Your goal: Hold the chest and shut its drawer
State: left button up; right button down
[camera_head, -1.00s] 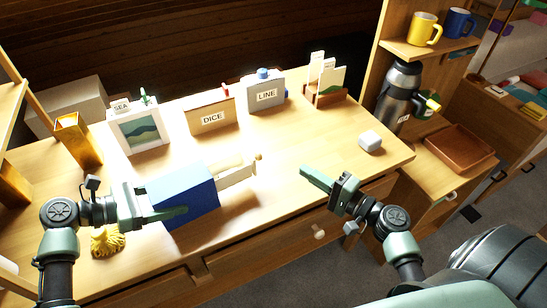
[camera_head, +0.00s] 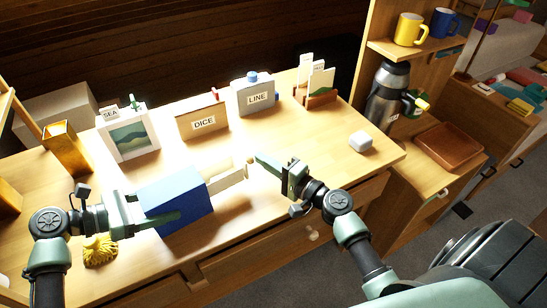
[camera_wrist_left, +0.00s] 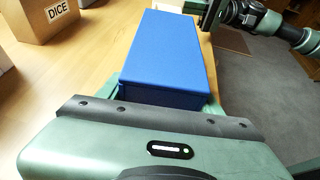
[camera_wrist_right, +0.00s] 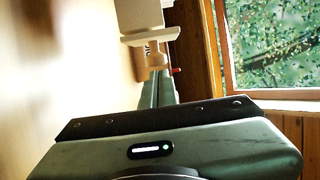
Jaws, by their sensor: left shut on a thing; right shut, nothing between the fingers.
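The blue chest (camera_head: 180,192) stands on the desk; it also fills the middle of the left wrist view (camera_wrist_left: 165,50). Its pale drawer (camera_head: 226,178) sticks out of the right end, with a small round knob (camera_head: 250,162) on its front. My left gripper (camera_head: 165,208) is shut on the chest from the left, one finger along its near side. My right gripper (camera_head: 257,160) is shut and empty, its fingertips at the knob. In the right wrist view, the knob (camera_wrist_right: 155,58) is just beyond the closed fingers (camera_wrist_right: 160,90); I cannot tell whether they touch.
Behind the chest stand a SEA picture frame (camera_head: 128,135), a DICE box (camera_head: 203,121), a LINE container (camera_head: 254,95) and a card holder (camera_head: 317,92). A yellow tassel-like thing (camera_head: 100,251) lies near my left gripper. The desk's front right is clear.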

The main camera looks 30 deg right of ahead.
aim_at(241, 173)
jog(key=shift+a, duration=0.1)
pick_arm(q)
jog(key=shift+d, duration=0.1)
pick_arm(e)
jog(key=a, duration=0.4)
jog(key=s+a, duration=0.1)
jog(key=a, duration=0.6)
jog(key=shift+s+a, duration=0.2)
jog(key=shift+a, duration=0.15)
jog(key=d, duration=0.4)
jog(key=shift+w+d, duration=0.2)
jog(key=shift+w, duration=0.1)
jog(key=v, duration=1)
pick_arm(q)
jog(key=o, duration=1.6)
jog(key=shift+o, duration=0.2)
